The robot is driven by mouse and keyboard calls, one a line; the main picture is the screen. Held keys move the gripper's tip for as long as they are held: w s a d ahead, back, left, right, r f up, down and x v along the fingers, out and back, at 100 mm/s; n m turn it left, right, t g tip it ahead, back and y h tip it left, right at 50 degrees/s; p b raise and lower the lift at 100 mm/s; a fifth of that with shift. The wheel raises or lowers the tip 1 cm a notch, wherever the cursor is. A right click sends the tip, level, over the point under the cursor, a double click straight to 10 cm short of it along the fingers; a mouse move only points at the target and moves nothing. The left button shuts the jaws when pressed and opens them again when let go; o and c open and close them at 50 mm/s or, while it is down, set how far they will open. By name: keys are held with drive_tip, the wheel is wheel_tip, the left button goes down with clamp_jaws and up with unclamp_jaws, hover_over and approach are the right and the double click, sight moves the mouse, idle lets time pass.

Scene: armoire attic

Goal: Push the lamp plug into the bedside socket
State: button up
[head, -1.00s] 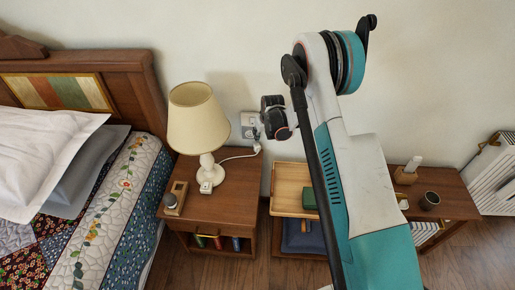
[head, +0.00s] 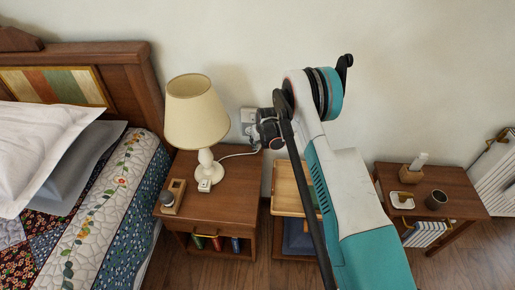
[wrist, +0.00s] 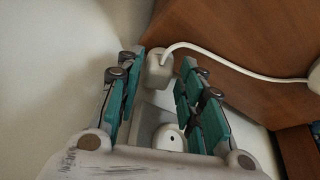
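The lamp plug (wrist: 158,68) is a white block on a white cord, near the fingertips in the wrist view. My gripper (wrist: 160,75) is open, its teal-padded fingers on either side of the plug with gaps showing. A pale plate with a round socket (wrist: 170,139) shows between the fingers, nearer the palm. In the head view, the wall socket (head: 248,115) is right of the lamp (head: 196,115), partly covered by my gripper (head: 266,133). The plug is hidden there behind my gripper. Whether the plug touches the plate is unclear.
The lamp stands on the nightstand (head: 225,193), and its cord (head: 238,154) runs right. A small wooden holder (head: 173,195) is at the left. A wooden tray (head: 285,190) is below my arm. A side table (head: 455,187) stands right. The bed is left.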

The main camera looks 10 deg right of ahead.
drive_tip(key=shift+x, duration=0.75)
drive_tip(key=shift+r, duration=0.1)
drive_tip(key=shift+c, duration=0.2)
clamp_jaws()
drive_tip(key=shift+r, duration=0.2)
